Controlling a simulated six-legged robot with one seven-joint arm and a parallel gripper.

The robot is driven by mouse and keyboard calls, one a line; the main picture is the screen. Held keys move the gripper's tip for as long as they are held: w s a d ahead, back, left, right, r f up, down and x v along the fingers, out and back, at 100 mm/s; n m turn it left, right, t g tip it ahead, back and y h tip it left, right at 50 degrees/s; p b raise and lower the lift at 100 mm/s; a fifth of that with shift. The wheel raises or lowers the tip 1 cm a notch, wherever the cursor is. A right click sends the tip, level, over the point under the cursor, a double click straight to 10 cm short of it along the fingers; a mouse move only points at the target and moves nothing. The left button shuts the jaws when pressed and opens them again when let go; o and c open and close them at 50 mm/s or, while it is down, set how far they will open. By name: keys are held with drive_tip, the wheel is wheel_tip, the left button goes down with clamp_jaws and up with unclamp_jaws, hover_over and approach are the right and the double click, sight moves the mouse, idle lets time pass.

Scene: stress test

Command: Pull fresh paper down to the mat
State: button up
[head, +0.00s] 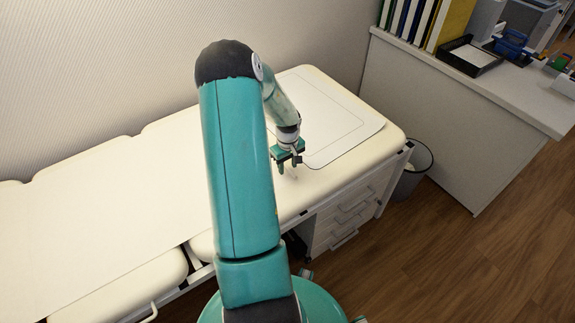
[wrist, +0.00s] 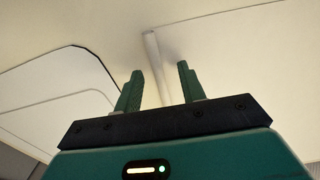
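The exam table's white paper (head: 110,205) lies flat along the left part of the padded table. The pale mat (head: 335,118), with a thin outlined rectangle, lies on the right part; in the wrist view its dark-edged corner (wrist: 55,88) is at left. My gripper (head: 290,165) is low over the padding, just left of the mat's near edge. In the wrist view my gripper (wrist: 160,68) has its two green fingers apart, with nothing clearly held. A narrow pale raised strip (wrist: 152,50), perhaps the paper's edge, shows between and beyond them. My arm hides the paper's right end in the head view.
The cream padded table (head: 395,132) stands against a ribbed wall, with white drawers (head: 345,215) below its right end. A waste bin (head: 412,172) stands beside it. A desk (head: 480,90) with folders (head: 430,22) is at right. Wooden floor is clear at lower right.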

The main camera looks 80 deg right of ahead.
sight(298, 166)
drive_tip(key=shift+f, duration=0.15)
clamp_jaws()
drive_tip(key=shift+s+d, duration=1.55)
drive_tip(key=shift+d, duration=0.3)
unclamp_jaws()
wheel_tip(298, 166, up, 14)
